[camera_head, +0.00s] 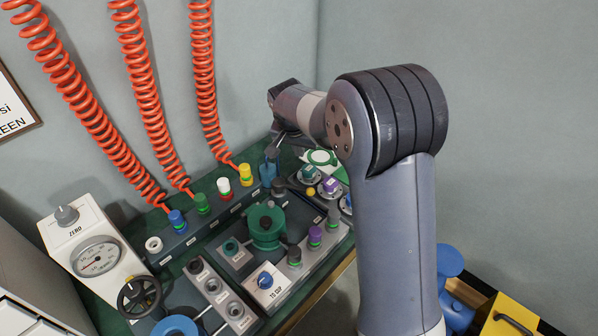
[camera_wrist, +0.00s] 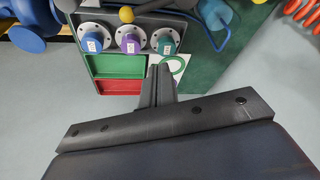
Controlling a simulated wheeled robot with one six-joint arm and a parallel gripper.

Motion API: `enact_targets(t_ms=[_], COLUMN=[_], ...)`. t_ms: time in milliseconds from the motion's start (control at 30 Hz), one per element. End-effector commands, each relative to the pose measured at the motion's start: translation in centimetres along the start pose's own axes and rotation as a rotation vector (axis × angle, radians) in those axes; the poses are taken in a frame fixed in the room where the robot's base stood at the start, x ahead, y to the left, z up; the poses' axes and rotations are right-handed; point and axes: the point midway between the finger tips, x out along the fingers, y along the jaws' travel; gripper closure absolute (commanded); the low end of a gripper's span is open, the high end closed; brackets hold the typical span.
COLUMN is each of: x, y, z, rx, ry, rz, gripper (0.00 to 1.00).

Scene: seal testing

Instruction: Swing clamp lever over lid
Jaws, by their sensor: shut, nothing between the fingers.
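A round green test fixture (camera_head: 266,228) with a dark knob on top sits in the middle of the bench panel in the head view. I cannot clearly tell its lid from its clamp lever at this size. My gripper (camera_head: 274,148) is at the back right of the bench, above and apart from the fixture, near a blue fitting (camera_head: 268,172). In the wrist view my gripper (camera_wrist: 160,70) is shut and empty, its fingers together near the tray edge. The fixture is not recognisable in the wrist view.
Blue, purple and teal capped parts (camera_wrist: 131,41) stand in a row beside green and red trays (camera_wrist: 118,65). A yellow ball (camera_wrist: 126,14) is close by. Orange coiled hoses (camera_head: 205,80) hang behind the bench. A gauge box (camera_head: 90,250) stands at left.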

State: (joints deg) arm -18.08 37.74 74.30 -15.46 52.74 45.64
Motion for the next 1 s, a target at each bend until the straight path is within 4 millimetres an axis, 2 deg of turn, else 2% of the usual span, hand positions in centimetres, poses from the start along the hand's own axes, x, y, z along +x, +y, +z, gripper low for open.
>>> enact_targets(t_ms=[167,533,733,1000], x=[2.2,9.9,10.2,10.4], y=[0.1,0.1,0.0,0.0], z=[0.1,0.1,2.7,4.0], rx=[0.000,0.000,-0.003,-0.001], ry=[-0.004,-0.004,-0.002,0.000], rz=[0.003,0.003,0.001,0.000], gripper=[1.00,1.00,1.00,1.00])
